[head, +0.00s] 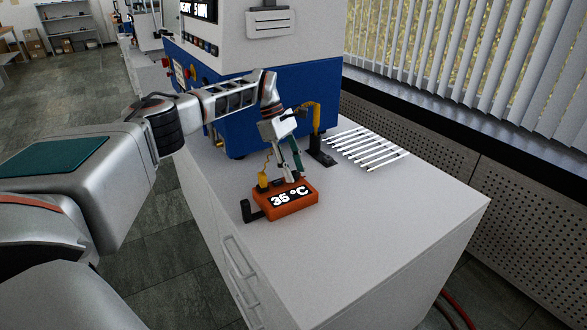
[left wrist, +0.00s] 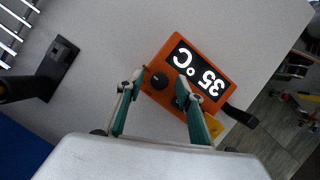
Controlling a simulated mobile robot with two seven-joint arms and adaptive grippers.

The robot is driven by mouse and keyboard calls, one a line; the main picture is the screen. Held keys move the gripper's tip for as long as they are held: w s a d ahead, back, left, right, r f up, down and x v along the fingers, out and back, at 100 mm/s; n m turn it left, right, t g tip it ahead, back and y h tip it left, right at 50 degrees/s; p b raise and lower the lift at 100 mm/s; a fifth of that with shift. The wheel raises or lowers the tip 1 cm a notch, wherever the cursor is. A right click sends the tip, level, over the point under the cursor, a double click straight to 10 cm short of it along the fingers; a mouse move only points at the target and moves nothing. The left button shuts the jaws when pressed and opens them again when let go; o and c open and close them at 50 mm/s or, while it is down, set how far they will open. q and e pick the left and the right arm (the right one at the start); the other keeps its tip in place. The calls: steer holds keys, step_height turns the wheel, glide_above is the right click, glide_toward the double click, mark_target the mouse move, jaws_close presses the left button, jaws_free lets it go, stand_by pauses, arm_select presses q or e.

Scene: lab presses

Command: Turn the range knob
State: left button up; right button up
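An orange instrument box (head: 293,208) with a "35 °C" display sits on the white bench top. In the left wrist view the box (left wrist: 215,58) shows a round black knob (left wrist: 158,80) beside the display. A second dark knob is partly hidden by the right-hand finger; no label shows which is the range knob. My left gripper (head: 287,173) points down over the knob side of the box. In the left wrist view its fingertips (left wrist: 160,79) are spread apart, with the black knob between them; contact cannot be told. My right gripper is not in view.
A dark stand with a yellow upper part (head: 317,122) stands behind the box. Several white rods (head: 367,147) lie to its right. A blue and white press machine (head: 308,88) fills the bench's back. The bench top (head: 390,210) is clear at front right.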

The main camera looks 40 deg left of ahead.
arm_select(q)
steer(key=v, duration=1.2)
stand_by(0.6)
